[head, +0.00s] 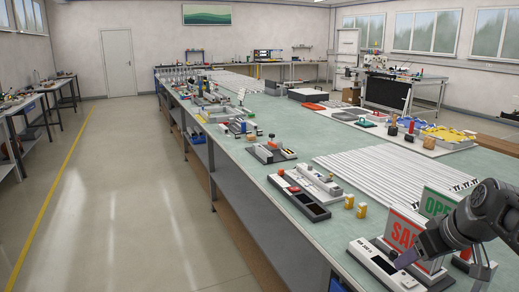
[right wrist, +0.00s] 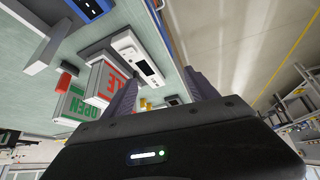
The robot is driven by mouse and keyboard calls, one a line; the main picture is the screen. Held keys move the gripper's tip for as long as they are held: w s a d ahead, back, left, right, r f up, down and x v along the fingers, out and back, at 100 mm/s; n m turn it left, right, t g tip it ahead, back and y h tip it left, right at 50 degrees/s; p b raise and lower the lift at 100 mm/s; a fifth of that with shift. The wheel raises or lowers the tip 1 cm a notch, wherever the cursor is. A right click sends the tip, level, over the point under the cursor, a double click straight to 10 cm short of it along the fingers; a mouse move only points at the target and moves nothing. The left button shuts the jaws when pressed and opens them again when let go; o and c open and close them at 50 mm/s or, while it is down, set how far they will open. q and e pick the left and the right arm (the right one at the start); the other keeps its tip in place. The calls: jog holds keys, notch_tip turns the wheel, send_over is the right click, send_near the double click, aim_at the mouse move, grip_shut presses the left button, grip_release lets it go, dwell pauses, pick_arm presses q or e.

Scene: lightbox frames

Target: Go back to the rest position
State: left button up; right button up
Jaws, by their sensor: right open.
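My right gripper (head: 442,262) is at the lower right of the head view, over the near end of the long bench (head: 290,240). Its two fingers are apart with nothing between them in the right wrist view (right wrist: 160,78). A red SALE sign (head: 402,232) stands close beside the gripper, partly hidden by it. A green OPEN sign (head: 436,203) stands just behind. I cannot tell whether the gripper touches either sign. My left gripper is not in view.
A white device (head: 372,262) lies by the SALE sign. A black-and-white device (head: 300,194) and yellow pieces (head: 355,206) lie farther along. White strips (head: 390,170) cover the bench middle. The floor (head: 120,200) left of the bench is clear.

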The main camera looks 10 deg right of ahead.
jog(key=w+a+f+m+t, duration=0.1)
jog(key=w+f+m, duration=0.15)
jog(key=f, duration=0.35)
jog(key=w+a+f+m, duration=0.1)
jog(key=w+a+f, duration=0.1)
jog(key=w+f, duration=0.35)
jog(key=s+a+f+m+y, duration=0.1)
jog(key=s+a+f, duration=0.1)
jog(key=a+f, duration=0.7)
jog(key=s+a+f+m+y, duration=0.1)
jog(key=s+a+f, duration=0.35)
jog(key=f, duration=0.85)
jog(key=s+a+f+n+g+y, duration=0.1)
jog(key=s+a+f+g, duration=0.2)
jog(key=s+a+f, duration=0.4)
jog(key=s+a+f+n+g+y, duration=0.1)
jog(key=s+a+f+g, duration=0.2)
jog(key=s+a+f, duration=0.4)
jog(key=s+a, duration=0.4)
jog(key=s, duration=0.3)
jog(key=shift+a+f+n+g, duration=0.25)
jog(key=shift+a+n+g, duration=0.05)
jog(key=shift+a+n, duration=0.05)
jog(key=shift+d, duration=0.15)
